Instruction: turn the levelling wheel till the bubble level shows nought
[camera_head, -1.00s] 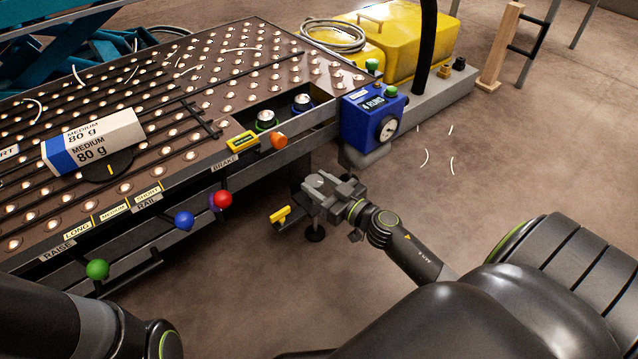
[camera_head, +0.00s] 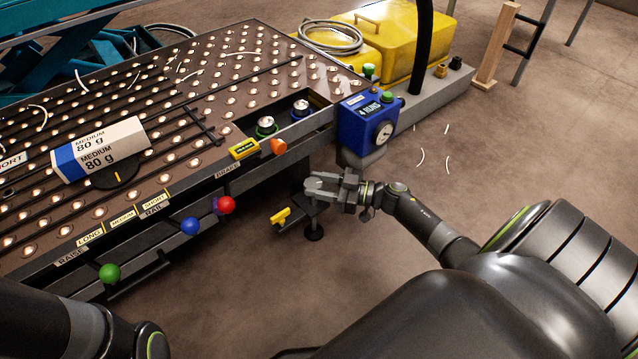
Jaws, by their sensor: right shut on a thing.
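My right gripper (camera_head: 334,188) is at the table's near right corner, above a levelling foot (camera_head: 314,232). It is shut on what looks like the grey levelling wheel (camera_head: 318,184), which the jaws largely hide. A small yellow bubble level (camera_head: 243,149) with a dark green window sits on the table's edge, left of the orange knob. Its bubble is too small to read. My left arm shows at the bottom left, but its gripper is out of view.
A ream (camera_head: 100,152) marked "MEDIUM 80 g" lies on the ball table (camera_head: 205,100). Green (camera_head: 109,273), blue (camera_head: 190,226) and red (camera_head: 226,205) lever knobs stick out along the front. A blue gauge box (camera_head: 366,122) stands just behind my right gripper. Open floor lies to the right.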

